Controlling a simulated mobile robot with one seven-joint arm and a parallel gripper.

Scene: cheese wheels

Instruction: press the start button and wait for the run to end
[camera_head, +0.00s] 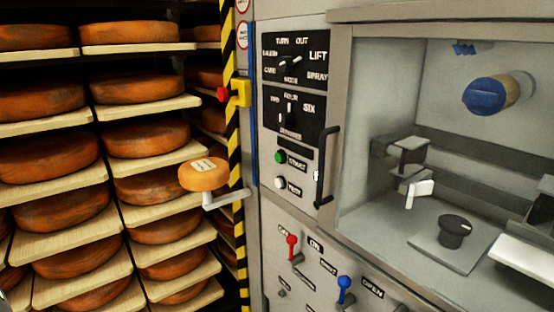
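The start button (280,156) is a round green button on the grey machine's front, left of a black vertical handle. A black label (297,163) reading START sits beside it. A white button (280,183) with its own label is just below. I cannot tell from the picture whether the green button is pressed in. I do not see my gripper in this view, and nothing covers the button.
Above are a mode knob (290,63) and a number knob (290,110). The black handle (325,165) stands out close to the buttons. Below are a red lever (292,245) and a blue lever (344,286). Cheese shelves (150,105) are left; a small wheel (204,174) sits on a bracket.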

